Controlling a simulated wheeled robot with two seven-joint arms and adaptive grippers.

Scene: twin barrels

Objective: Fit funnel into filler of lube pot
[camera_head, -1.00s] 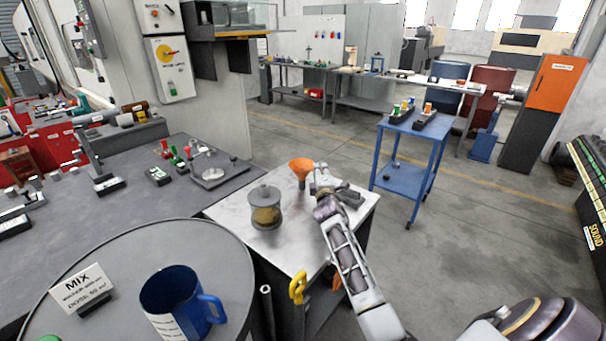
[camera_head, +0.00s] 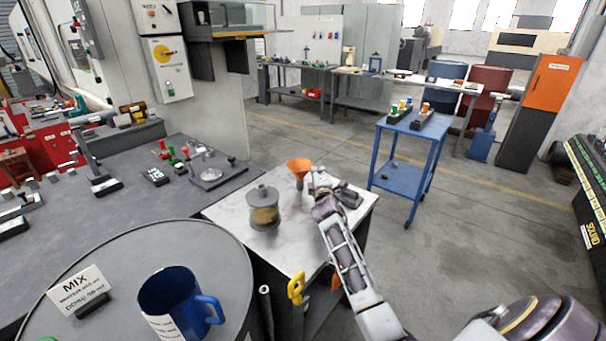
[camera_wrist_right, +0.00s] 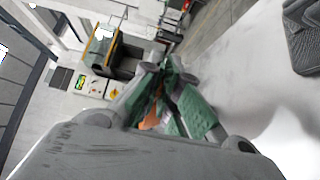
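The orange funnel (camera_head: 299,165) is upright, wide mouth up, over the pale worktop at the back. The lube pot (camera_head: 264,212), a grey-capped clear jar with amber contents, stands on the same worktop to the left and nearer me. My right gripper (camera_head: 310,178) is at the funnel's right side, apart from the pot. In the right wrist view the green-padded fingers (camera_wrist_right: 172,92) are close together, with orange of the funnel (camera_wrist_right: 152,119) between them; they look shut on it. The contact is partly hidden. Whether the stem touches the worktop is unclear. My left gripper is out of view.
A blue jug (camera_head: 172,300) and a MIX sign (camera_head: 80,290) stand on the round drum top in front. Yellow-handled tool (camera_head: 296,287) sits at the worktop's front edge. A dark object (camera_head: 348,197) lies right of the gripper. Worktop between pot and funnel is clear.

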